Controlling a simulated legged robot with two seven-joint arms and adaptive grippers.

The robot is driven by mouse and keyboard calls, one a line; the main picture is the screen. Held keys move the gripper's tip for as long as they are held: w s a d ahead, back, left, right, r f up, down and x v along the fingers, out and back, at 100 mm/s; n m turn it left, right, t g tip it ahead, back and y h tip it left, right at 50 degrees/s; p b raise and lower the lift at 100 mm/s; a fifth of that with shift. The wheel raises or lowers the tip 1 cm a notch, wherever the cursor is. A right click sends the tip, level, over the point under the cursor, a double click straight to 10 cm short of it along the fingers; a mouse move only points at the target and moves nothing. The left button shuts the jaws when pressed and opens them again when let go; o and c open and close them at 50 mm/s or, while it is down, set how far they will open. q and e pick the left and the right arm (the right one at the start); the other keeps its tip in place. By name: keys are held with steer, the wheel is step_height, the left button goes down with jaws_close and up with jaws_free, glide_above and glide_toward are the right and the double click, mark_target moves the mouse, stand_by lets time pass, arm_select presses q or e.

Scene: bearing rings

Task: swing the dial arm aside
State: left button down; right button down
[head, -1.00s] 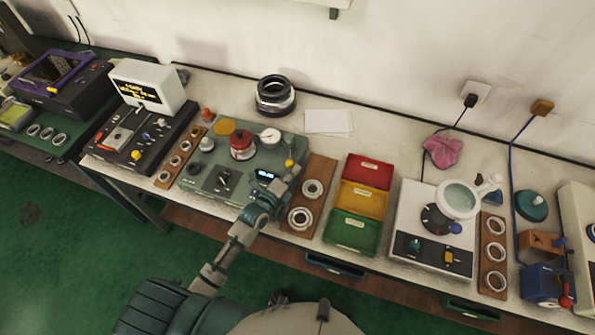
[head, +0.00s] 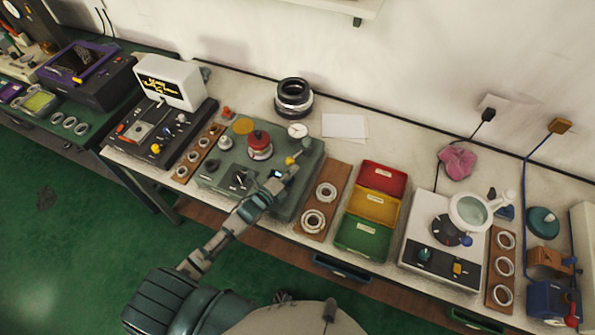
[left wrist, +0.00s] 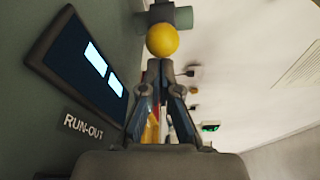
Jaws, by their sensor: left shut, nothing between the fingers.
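The dial gauge (head: 298,130) has a round white face and sits at the back right of the green run-out fixture (head: 218,181). The yellow ball knob (head: 290,160) of the dial arm is nearer to me, over the fixture's right part. My left gripper (head: 286,170) is at this knob, shut and empty. In the left wrist view its closed fingertips (left wrist: 160,64) point at the yellow knob (left wrist: 162,40), touching or nearly so; I cannot tell which. A red-topped part (head: 260,143) stands mid-fixture. My right gripper is out of view.
A wooden board (head: 324,226) with metal rings lies right of the fixture, then red, yellow and green bins (head: 363,237). Another ring board (head: 184,172) is on the left. A black ring stack (head: 294,97) and white paper (head: 345,126) lie behind.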

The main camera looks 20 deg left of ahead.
arm_select(q)
steer(key=shift+a, duration=0.3)
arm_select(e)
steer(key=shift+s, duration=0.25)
arm_select(q)
steer(key=shift+d, duration=0.25)
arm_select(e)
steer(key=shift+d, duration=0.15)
arm_select(q)
steer(key=shift+s+a, duration=0.2)
steer(key=shift+s, duration=0.05)
steer(key=v, duration=1.1)
steer(key=shift+s, duration=0.2)
steer(key=shift+s, duration=0.1)
